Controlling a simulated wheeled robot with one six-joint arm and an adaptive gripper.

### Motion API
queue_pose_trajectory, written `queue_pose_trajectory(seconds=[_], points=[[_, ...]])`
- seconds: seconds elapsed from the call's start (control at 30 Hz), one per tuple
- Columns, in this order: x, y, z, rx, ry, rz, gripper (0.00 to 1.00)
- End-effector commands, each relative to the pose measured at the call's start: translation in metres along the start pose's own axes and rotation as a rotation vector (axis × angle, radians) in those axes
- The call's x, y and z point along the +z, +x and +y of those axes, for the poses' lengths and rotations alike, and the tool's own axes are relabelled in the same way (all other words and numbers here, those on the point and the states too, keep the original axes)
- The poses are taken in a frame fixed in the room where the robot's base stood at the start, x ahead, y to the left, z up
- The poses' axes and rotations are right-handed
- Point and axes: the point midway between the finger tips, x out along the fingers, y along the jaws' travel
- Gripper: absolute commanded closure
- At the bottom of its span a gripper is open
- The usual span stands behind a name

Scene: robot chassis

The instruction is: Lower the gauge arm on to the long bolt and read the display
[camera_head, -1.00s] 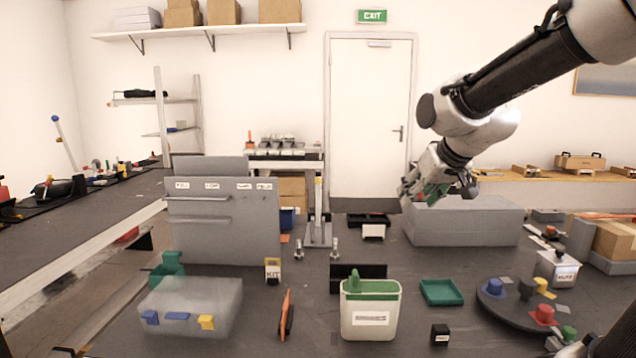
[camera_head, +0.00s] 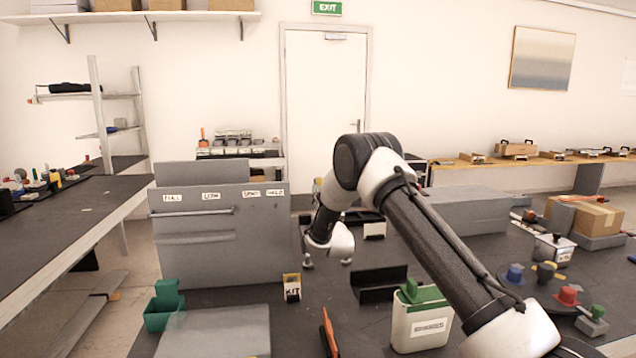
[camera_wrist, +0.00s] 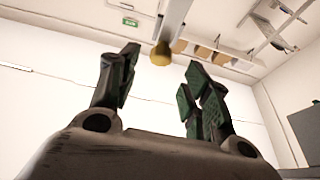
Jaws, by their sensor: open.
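In the wrist view my gripper (camera_wrist: 162,62) is open, with its dark green-padded fingers apart. A yellow knob (camera_wrist: 160,55) at the end of a grey bar (camera_wrist: 174,20), seemingly the gauge arm, shows beyond and between the fingertips; I cannot tell whether they touch. In the head view my wrist hangs in front of the gauge stand and hides most of it. I cannot tell which is longer. The display is not visible.
A grey panel with labelled slots (camera_head: 215,250) stands left, and a small KIT box (camera_head: 291,287) in front of it. A grey block (camera_head: 465,215) lies behind.

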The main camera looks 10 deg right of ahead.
Motion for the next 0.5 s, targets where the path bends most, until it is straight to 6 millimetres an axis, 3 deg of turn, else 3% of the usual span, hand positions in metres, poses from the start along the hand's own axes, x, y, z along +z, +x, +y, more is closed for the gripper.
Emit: queue_pose_trajectory(seconds=[0.17, 0.5], points=[[0.004, 0.01, -0.001, 0.004, -0.002, 0.024, 0.52], [0.003, 0.063, 0.0, 0.004, -0.001, 0.02, 0.52]])
